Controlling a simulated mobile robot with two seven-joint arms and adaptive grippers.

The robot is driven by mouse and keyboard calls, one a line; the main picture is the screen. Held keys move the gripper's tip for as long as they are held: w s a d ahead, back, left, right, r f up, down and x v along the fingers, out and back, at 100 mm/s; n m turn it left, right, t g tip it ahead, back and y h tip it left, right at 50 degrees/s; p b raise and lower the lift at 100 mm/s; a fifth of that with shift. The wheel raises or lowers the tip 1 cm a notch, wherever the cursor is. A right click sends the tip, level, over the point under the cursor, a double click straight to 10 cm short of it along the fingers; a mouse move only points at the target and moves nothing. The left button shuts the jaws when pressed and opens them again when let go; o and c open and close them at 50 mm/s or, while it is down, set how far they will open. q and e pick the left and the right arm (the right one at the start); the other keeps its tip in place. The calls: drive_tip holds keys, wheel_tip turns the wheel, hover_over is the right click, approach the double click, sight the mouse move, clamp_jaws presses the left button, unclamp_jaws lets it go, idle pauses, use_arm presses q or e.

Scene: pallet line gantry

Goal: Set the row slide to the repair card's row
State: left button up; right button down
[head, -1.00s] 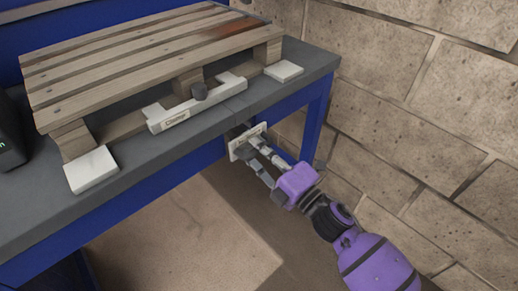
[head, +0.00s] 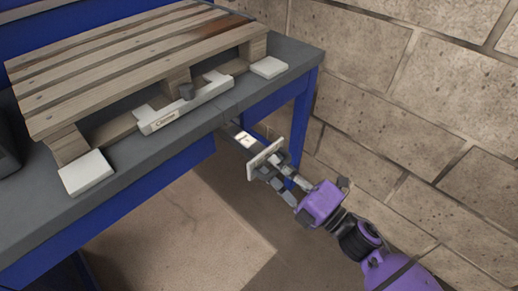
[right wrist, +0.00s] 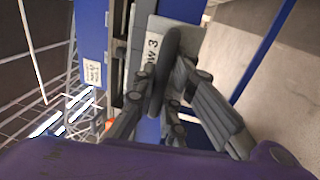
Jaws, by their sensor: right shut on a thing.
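My right gripper (head: 272,178) is shut on the dark handle (right wrist: 166,72) of a white-fronted drawer-like piece (head: 265,158) below the bench's front edge. In the right wrist view, its white face (right wrist: 155,42) bears partly hidden print ending in "W 3". The piece stands out from the bench, and a small pale card-like patch (head: 245,140) shows behind its front; its writing is too small to read. I cannot tell which part is the row slide. My left gripper is not in view.
A wooden pallet (head: 130,60) with a dark stained board lies on the grey bench (head: 215,118). White pads (head: 86,173) sit at its corners. A block wall (head: 400,100) stands close at right.

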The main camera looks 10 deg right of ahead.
drive_tip(key=r+v, duration=0.1)
drive_tip(key=v, duration=0.6)
drive_tip(key=shift+p, duration=0.45)
drive_tip(key=shift+s, duration=0.1)
drive_tip(key=c, duration=2)
unclamp_jaws()
drive_tip(key=shift+s, duration=0.1)
drive_tip(key=shift+c, duration=0.2)
drive_tip(key=shift+d, duration=0.1)
